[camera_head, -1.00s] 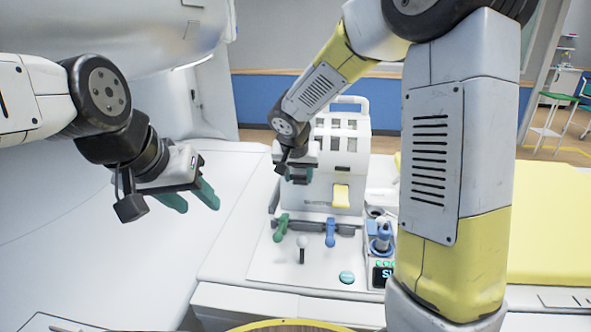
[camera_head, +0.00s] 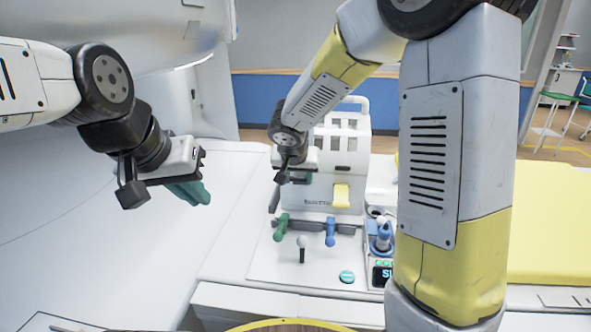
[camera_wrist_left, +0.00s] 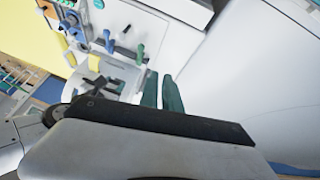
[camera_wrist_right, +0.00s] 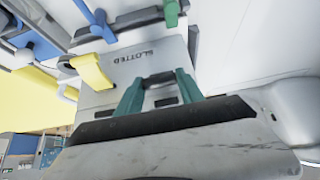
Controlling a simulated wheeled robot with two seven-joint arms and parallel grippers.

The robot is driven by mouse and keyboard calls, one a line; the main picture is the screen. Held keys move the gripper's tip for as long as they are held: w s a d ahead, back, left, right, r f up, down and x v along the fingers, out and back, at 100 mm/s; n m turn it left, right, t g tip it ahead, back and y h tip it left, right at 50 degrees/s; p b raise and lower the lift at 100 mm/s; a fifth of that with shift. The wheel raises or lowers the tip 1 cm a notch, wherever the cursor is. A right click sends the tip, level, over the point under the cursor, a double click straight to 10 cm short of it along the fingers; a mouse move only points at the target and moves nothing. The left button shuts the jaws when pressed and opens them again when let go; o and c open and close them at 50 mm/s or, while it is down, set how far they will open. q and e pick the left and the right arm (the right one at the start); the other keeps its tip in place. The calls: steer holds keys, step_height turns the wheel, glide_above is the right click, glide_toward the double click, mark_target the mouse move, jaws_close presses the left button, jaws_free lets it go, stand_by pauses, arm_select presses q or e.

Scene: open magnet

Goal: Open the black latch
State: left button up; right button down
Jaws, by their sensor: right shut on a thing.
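The white box marked "SLOTTED" (camera_head: 342,160) stands at the back of a white panel. My right gripper (camera_head: 296,178) is at its left side. In the right wrist view its green fingers (camera_wrist_right: 160,90) are on either side of a dark bar (camera_wrist_right: 158,78), apparently the black latch, and are shut on it. A dark upright piece (camera_head: 274,198) shows below that gripper in the head view; I cannot tell whether it is part of the latch. My left gripper (camera_head: 190,193) hangs empty over the white surface at left, its fingers (camera_wrist_left: 162,90) close together with a narrow gap.
A green lever (camera_head: 281,227), a blue lever (camera_head: 330,232) and a white-knobbed stick (camera_head: 302,248) stand on the panel before the box. A yellow tab (camera_head: 341,196) is on the box front. A blue joystick (camera_head: 381,237) is at right. The white surface at left is free.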

arm_select(q)
steer(key=shift+g, duration=0.9)
steer(key=w+r, duration=0.2)
steer(key=w, duration=0.1)
steer(key=w+d+r, duration=0.1)
steer(key=w, duration=0.2)
steer(key=w+d+r, duration=0.1)
steer(key=w+r, duration=0.1)
steer(key=shift+w+r, duration=0.3)
steer(key=shift+w, duration=0.1)
jaws_close()
steer(key=w+d+f+m+g+y, duration=0.15)
steer(key=w+d+g, duration=0.25)
steer(key=w+d, duration=1.5)
steer(key=shift+y, duration=0.35)
steer(key=f, duration=0.3)
steer(key=w+f, duration=0.1)
steer(key=f, duration=0.2)
steer(key=a+f, duration=0.1)
steer(key=f, duration=0.3)
steer(key=shift+w, duration=0.3)
steer(key=shift+s+a+f, duration=0.15)
steer(key=shift+s+f, duration=1.15)
steer(key=shift+f, duration=0.05)
